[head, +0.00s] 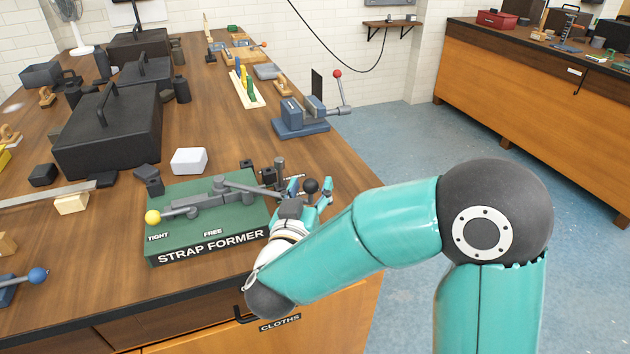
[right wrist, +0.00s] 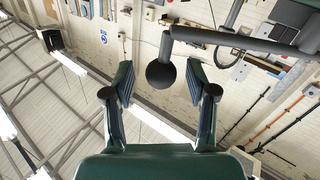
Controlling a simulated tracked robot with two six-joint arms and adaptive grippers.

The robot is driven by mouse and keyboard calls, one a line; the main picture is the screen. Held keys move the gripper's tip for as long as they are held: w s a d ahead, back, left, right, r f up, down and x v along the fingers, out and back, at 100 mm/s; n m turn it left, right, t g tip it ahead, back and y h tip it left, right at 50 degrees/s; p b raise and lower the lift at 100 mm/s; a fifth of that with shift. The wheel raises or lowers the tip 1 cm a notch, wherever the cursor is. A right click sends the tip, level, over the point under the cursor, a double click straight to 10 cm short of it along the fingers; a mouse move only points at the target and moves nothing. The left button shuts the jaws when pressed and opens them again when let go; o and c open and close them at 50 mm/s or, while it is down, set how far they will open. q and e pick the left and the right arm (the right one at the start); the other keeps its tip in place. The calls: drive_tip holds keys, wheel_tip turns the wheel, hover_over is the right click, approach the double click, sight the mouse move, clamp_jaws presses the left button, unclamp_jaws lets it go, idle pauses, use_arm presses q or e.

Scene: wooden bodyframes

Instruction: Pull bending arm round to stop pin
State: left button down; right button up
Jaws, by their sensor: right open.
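The strap former's green base (head: 165,238) sits at the bench's near right corner. Its grey bending arm (head: 250,188) reaches right toward a black ball knob (head: 311,186); in the right wrist view the bar (right wrist: 225,38) ends above the ball (right wrist: 160,76). My right gripper (head: 310,189) is open, its fingers on either side of the ball, with gaps visible in the wrist view. A yellow-knobbed lever (head: 153,217) lies at left by the TIGHT mark. Dark upright posts (head: 280,168) stand at the back right; I cannot tell which is the stop pin. My left gripper is out of view.
A white block (head: 188,161) and small dark blocks lie behind the former. A black toolbox (head: 108,130) stands at left. A blue vise-like fixture with a red-knobbed lever (head: 338,74) stands farther back. Open floor lies right of the bench.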

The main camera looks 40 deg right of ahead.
drive_tip(key=shift+w+d, duration=0.45)
